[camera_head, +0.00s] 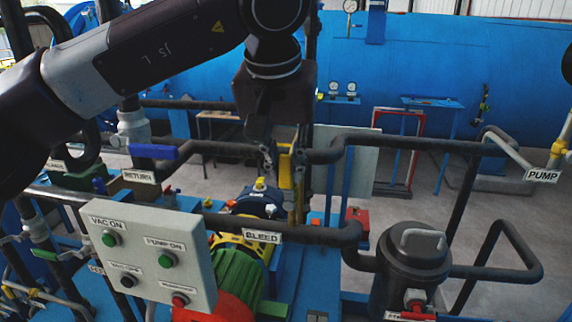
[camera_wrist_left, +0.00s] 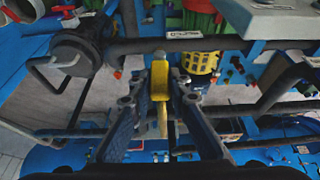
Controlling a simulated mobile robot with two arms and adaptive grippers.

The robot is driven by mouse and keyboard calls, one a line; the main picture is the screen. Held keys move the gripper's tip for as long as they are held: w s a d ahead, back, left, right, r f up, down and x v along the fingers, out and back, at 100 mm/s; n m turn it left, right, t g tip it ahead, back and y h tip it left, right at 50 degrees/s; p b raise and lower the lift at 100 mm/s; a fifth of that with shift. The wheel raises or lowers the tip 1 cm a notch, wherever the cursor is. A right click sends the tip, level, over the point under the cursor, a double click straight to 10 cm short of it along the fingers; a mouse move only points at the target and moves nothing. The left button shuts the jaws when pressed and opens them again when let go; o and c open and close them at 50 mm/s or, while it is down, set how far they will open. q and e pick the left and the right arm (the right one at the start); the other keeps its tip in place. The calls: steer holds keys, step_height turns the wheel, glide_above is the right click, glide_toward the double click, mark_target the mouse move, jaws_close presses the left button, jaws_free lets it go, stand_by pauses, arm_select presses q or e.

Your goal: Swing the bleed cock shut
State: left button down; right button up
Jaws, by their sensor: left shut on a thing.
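The bleed cock's yellow handle (camera_head: 285,168) shows on the dark pipe run near the middle of the head view, above the BLEED label (camera_head: 261,236). In the left wrist view the yellow handle (camera_wrist_left: 160,84) lies lengthwise between the two fingers. My left gripper (camera_head: 283,160) reaches down from above and is shut on the handle; in the wrist view its fingertips (camera_wrist_left: 165,66) flank the handle on both sides. The cock's body is partly hidden by the gripper. My right gripper is not in view.
A control box (camera_head: 152,255) with several buttons stands at the lower left. A black canister (camera_head: 412,262) stands at the lower right. Dark pipes (camera_head: 440,146) run across both sides of the handle. A large blue vessel (camera_head: 420,75) fills the back.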

arm_select(q)
steer(key=shift+a, duration=0.15)
steer(key=shift+w+a+f+n+g+h+b, duration=0.15)
steer(key=shift+w+a+f+n+h+b, duration=0.1)
steer(key=shift+a+h+b, duration=0.75)
steer(key=shift+w+a+f+n+g+h+b, duration=0.1)
steer(key=shift+a+f+n+g+h+b, duration=0.15)
steer(key=shift+a+h+b, duration=0.75)
steer(key=shift+w+a+f+n+g+h+b, duration=0.1)
steer(key=shift+w+a+f+n+h+b, duration=0.15)
steer(key=shift+a+h+b, duration=0.7)
steer(key=shift+d+h+b, duration=0.35)
steer(key=c, duration=1.8)
jaws_free()
steer(key=shift+f, duration=0.1)
steer(key=v, duration=1.2)
